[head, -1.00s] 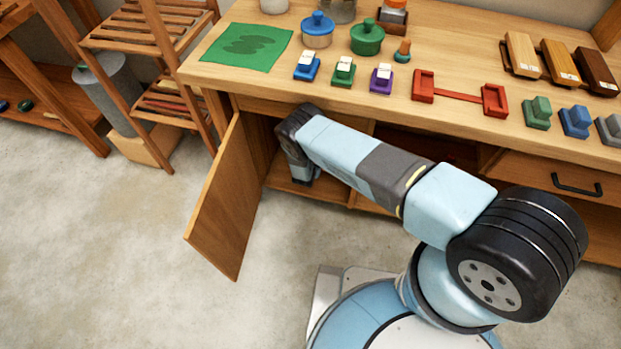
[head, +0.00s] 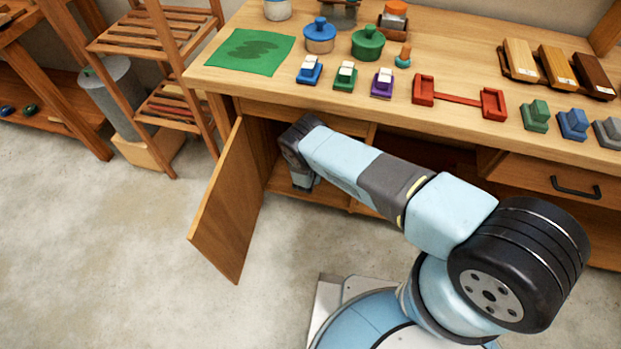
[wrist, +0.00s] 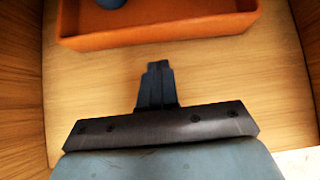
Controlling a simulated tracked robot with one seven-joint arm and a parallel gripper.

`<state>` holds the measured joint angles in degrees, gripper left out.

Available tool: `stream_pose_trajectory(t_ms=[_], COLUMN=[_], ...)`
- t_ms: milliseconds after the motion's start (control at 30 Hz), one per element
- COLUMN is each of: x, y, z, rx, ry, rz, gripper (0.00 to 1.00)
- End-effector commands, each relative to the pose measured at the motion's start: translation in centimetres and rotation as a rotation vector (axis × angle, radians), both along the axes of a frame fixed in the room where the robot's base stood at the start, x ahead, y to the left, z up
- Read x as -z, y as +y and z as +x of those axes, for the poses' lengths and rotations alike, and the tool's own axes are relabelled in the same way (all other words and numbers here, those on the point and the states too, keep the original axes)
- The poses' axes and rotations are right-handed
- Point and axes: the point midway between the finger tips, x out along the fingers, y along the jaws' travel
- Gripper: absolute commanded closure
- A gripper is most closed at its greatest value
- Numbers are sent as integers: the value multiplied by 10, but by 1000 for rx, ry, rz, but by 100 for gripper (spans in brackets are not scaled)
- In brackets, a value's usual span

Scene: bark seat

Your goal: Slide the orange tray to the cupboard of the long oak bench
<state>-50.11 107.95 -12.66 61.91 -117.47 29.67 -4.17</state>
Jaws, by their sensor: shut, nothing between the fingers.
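The orange tray (wrist: 160,38) shows at the top of the wrist view, on the wooden floor of a compartment. A dark blue thing, cut off by the frame edge, lies in it. My gripper (wrist: 158,68) is shut and empty, a short gap in front of the tray's near wall. In the head view my arm reaches into the open cupboard (head: 273,186) at the left end of the long oak bench (head: 450,60). The tray is hidden in that view.
The cupboard door (head: 230,205) stands open, left of my arm. Compartment side walls rise close on both sides in the wrist view. A slatted shelf (head: 165,55) stands left of the bench. Pots, coloured blocks and a red holder (head: 460,97) are on the bench top.

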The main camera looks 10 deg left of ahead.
Motion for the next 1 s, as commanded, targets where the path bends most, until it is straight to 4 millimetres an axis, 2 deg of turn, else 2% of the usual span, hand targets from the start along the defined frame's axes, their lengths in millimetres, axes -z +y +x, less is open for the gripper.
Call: stream_pose_trajectory(t_ms=[400,600,1000], x=[-47,-64,-71], y=[4,5,5], z=[-48,-65,-72], rx=[1,1,1], ry=[1,0,0], rz=[0,1,0], gripper=[100,100,100])
